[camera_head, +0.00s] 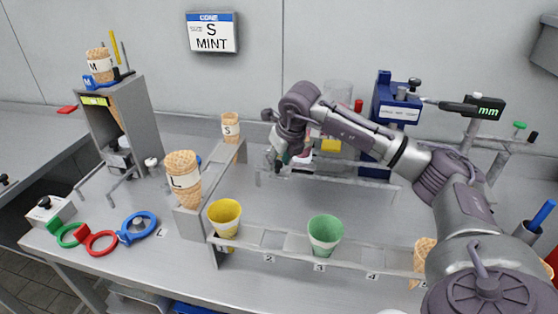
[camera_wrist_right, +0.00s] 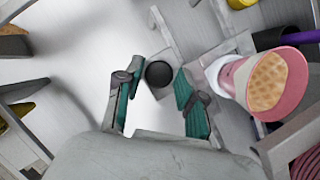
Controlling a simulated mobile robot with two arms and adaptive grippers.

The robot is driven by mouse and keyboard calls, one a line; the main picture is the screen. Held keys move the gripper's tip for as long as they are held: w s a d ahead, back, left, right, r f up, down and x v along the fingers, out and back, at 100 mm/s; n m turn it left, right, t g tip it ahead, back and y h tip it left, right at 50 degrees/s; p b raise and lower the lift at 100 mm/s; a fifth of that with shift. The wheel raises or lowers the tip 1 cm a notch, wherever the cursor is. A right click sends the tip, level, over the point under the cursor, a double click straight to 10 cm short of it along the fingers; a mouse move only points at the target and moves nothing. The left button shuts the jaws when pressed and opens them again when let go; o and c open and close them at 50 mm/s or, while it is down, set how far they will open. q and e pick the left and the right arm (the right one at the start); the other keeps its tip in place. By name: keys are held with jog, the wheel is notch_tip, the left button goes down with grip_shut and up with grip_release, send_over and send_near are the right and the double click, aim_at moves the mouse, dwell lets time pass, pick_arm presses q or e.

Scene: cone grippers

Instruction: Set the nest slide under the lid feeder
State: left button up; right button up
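My right gripper (camera_head: 280,158) reaches over the back of the bench in the head view, behind the numbered rail. In the right wrist view its two teal-padded fingers (camera_wrist_right: 158,76) are spread, with a round black knob (camera_wrist_right: 159,74) between their tips. The knob sits on a small grey plate, perhaps the nest slide; I see a gap between it and the fingers. A clear upright cylinder (camera_head: 338,95), perhaps the lid feeder, stands behind my right arm, its lower part hidden. My left gripper is not in view.
A pink cup with a waffle cone (camera_wrist_right: 268,82) is close beside the right finger. The rail holds a yellow cup (camera_head: 224,216) and a green cup (camera_head: 325,235). Cones marked L (camera_head: 184,178) and S (camera_head: 230,128) stand left. A blue gauge block (camera_head: 396,105) is behind my arm.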

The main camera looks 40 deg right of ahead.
jog(key=shift+o, duration=0.8)
jog(key=shift+s+d, duration=0.1)
jog(key=shift+d, duration=0.05)
jog(key=shift+r, duration=0.2)
jog(key=v, duration=1.1)
jog(key=shift+r, duration=0.35)
jog(key=shift+s, duration=0.1)
